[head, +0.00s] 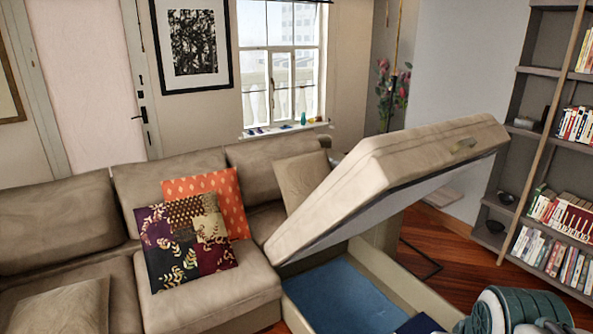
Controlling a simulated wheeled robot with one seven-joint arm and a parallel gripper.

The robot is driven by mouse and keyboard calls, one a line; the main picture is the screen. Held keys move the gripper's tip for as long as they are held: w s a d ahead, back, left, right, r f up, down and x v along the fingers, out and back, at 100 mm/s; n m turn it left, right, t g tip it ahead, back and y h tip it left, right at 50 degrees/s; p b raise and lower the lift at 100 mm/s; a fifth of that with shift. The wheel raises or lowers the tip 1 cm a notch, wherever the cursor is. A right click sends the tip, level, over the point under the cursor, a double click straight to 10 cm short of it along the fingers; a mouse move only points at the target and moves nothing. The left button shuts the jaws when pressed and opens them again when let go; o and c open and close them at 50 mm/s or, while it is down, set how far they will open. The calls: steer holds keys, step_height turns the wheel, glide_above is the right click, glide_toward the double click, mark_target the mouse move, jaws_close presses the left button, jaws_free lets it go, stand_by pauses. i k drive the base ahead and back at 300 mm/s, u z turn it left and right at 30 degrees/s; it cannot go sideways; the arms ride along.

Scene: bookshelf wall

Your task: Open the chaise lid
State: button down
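The chaise lid (400,165) is a beige cushioned slab, tilted up steeply with its free end high at the right and its low end by the sofa seat. A small strap handle (464,145) sits on its raised end. Below it the chaise's storage box (385,280) is open and shows a blue bottom (335,301). Part of my arm shows at the bottom right corner, in front of the box. My gripper's fingers are not visible, and nothing of mine is seen touching the lid.
The beige sofa (60,215) fills the left, with a patterned cushion (187,240) and an orange cushion (211,196) on it. A bookshelf (507,195) with a leaning ladder (545,130) stands at the right. Some wooden floor (468,258) is clear between the chaise and the shelf.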

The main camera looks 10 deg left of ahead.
mark_target(388, 183)
steer(key=u, duration=1.65)
steer(key=i, duration=1.45)
steer(key=z, duration=1.85)
